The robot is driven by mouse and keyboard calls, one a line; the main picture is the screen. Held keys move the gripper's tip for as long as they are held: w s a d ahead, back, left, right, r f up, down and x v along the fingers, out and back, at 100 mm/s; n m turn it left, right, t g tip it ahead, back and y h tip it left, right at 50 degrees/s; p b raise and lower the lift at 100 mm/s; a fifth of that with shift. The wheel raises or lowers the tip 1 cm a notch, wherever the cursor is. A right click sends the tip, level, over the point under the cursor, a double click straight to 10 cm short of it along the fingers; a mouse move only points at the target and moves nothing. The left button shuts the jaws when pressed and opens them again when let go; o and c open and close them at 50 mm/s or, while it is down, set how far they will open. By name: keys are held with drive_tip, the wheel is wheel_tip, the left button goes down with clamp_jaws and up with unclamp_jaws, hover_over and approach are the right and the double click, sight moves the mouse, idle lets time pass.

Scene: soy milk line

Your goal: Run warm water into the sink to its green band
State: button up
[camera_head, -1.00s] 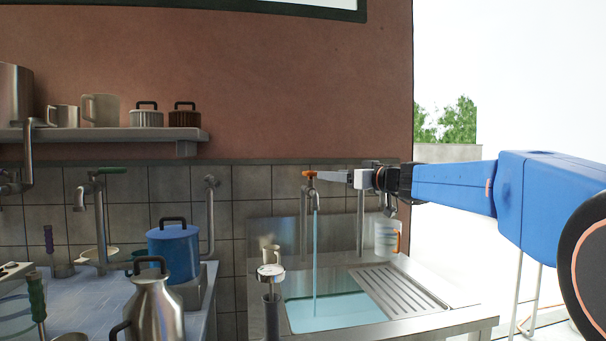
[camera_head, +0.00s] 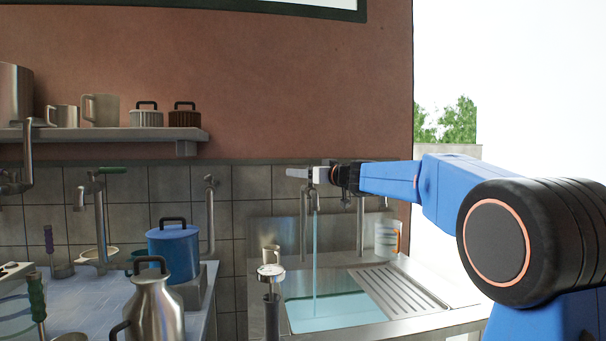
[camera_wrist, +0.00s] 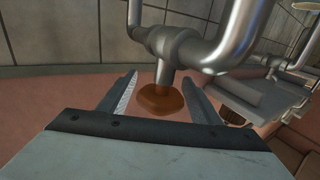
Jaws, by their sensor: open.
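The metal sink tap (camera_head: 304,225) stands at the back of the sink (camera_head: 372,328), and a thin water stream (camera_head: 315,265) runs from its spout. Pale blue-green water (camera_head: 335,312) covers the basin floor; I cannot make out a green band. My gripper (camera_head: 290,173) is at the top of the tap in the head view and hides its orange handle there. In the wrist view the orange-brown handle (camera_wrist: 160,101) sits between the two spread fingers of my gripper (camera_wrist: 160,86), with gaps beside it.
A ridged drainboard (camera_head: 400,292) lies right of the basin, with a clear jug (camera_head: 387,238) behind it. A blue lidded pot (camera_head: 172,252) and a metal can (camera_head: 152,308) stand to the left. A shelf (camera_head: 100,136) with mugs and pots is on the wall.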

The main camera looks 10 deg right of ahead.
drive_tip(key=shift+w+a, duration=0.1)
drive_tip(key=shift+w, duration=0.1)
drive_tip(key=c, duration=1)
drive_tip(key=shift+s+a+n+g+y, duration=0.25)
drive_tip(key=shift+s+n+g+y, duration=0.05)
drive_tip(key=shift+n+g+y, duration=1.05)
drive_tip(key=shift+s+a+n+g+y, duration=0.35)
drive_tip(key=shift+n+g+y, duration=0.8)
drive_tip(key=shift+g, duration=0.3)
drive_tip(key=shift+s+a+n+g+y, duration=0.2)
drive_tip(key=shift+s+n+g+y, duration=0.1)
drive_tip(key=shift+n+g+y, duration=1)
drive_tip(key=shift+g, duration=0.3)
